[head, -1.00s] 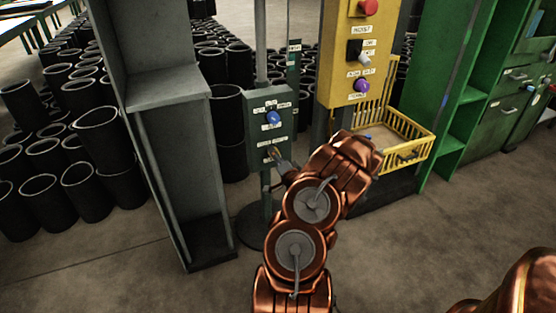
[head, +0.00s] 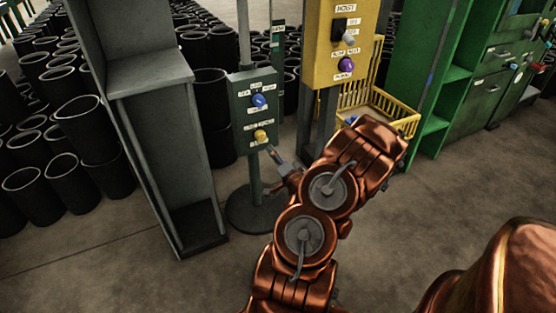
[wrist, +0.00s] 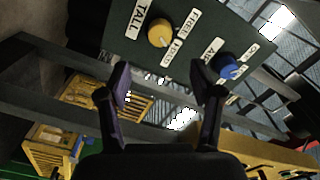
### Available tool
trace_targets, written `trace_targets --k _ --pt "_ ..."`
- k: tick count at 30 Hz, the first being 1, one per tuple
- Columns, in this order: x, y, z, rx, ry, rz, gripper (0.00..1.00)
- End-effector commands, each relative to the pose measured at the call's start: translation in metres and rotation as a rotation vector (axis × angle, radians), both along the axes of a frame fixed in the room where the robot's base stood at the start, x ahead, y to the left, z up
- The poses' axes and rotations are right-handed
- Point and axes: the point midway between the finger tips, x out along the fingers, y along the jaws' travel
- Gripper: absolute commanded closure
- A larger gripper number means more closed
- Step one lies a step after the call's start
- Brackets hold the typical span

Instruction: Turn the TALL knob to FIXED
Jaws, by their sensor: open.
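The TALL knob (wrist: 160,33) is yellow and sits on a dark green control box, with a TALL label on one side and FREE and FIXED labels on the other. I cannot tell clearly which label its pointer faces. In the head view the yellow knob (head: 261,136) is low on the box (head: 243,128). A blue knob (head: 259,100) sits above it and also shows in the wrist view (wrist: 229,67). My gripper (wrist: 167,87) is open and empty, its fingers apart from the knob. In the head view my gripper (head: 272,156) is just below and right of the yellow knob.
A yellow panel (head: 338,50) with a purple knob (head: 347,65) stands right of the box, with a yellow basket (head: 405,122) beside it. A grey column (head: 150,75) stands close on the left. Black sleeves fill the floor behind.

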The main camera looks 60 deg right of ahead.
Motion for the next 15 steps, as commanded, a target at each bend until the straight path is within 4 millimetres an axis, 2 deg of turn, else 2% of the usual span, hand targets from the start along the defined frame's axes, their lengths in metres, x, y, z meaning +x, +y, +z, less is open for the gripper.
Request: trace_targets --k 6,15 --pt "-0.013 0.008 0.000 0.000 0.000 -0.001 0.35" --pt "-0.015 0.010 0.000 0.001 -0.001 0.000 0.35"
